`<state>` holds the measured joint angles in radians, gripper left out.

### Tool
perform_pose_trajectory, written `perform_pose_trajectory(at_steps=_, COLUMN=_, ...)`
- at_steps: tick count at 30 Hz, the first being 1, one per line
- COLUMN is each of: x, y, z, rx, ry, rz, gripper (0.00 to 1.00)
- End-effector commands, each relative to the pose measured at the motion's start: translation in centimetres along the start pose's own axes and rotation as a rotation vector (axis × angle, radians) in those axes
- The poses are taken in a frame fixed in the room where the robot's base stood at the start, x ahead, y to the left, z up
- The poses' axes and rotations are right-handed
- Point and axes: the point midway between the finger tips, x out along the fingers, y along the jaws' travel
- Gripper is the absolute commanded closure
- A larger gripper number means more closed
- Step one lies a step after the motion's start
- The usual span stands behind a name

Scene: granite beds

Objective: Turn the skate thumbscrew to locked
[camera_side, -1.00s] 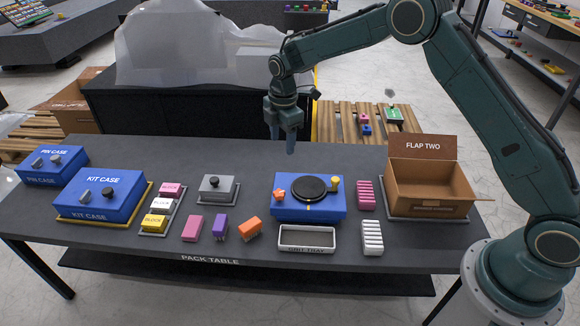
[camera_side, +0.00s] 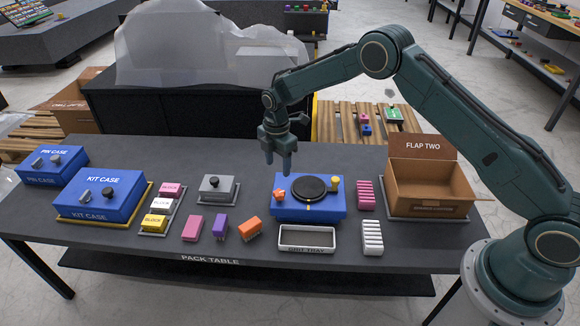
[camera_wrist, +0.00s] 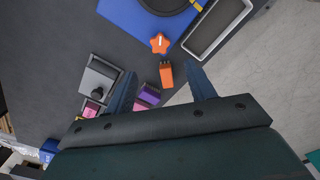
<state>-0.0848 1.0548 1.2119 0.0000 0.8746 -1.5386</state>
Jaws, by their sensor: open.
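The blue unit (camera_side: 308,212) sits at the middle of the dark table and carries a black round disc (camera_side: 309,189). An orange star-shaped knob (camera_side: 279,195), which looks like the thumbscrew, is at its left end. In the wrist view the knob (camera_wrist: 159,43) shows a pale line across its top. A yellow knob (camera_side: 335,184) stands at the unit's back right. My gripper (camera_side: 277,165) is open and empty, pointing down above the orange knob and apart from it. In the wrist view my gripper's fingers (camera_wrist: 162,76) show below the knob.
A grey fixture with a black knob (camera_side: 217,190) stands left of the unit. Orange (camera_side: 250,229), purple (camera_side: 220,227) and pink (camera_side: 192,228) blocks lie front left. An empty tray (camera_side: 284,246) is in front; an open carton (camera_side: 432,190) is at right.

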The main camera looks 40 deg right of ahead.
Motion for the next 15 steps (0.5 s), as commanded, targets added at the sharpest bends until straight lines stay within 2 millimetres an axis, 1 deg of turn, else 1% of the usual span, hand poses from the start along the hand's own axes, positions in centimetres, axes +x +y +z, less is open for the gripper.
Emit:
perform_pose_trajectory(at_steps=1, x=0.8, y=-0.1, z=0.0, rx=0.000, ry=0.000, rz=-0.003, gripper=0.45)
perform_pose_trajectory(at_steps=15, x=7.9, y=-0.1, z=0.0, rx=0.000, ry=0.000, rz=-0.002, gripper=0.45)
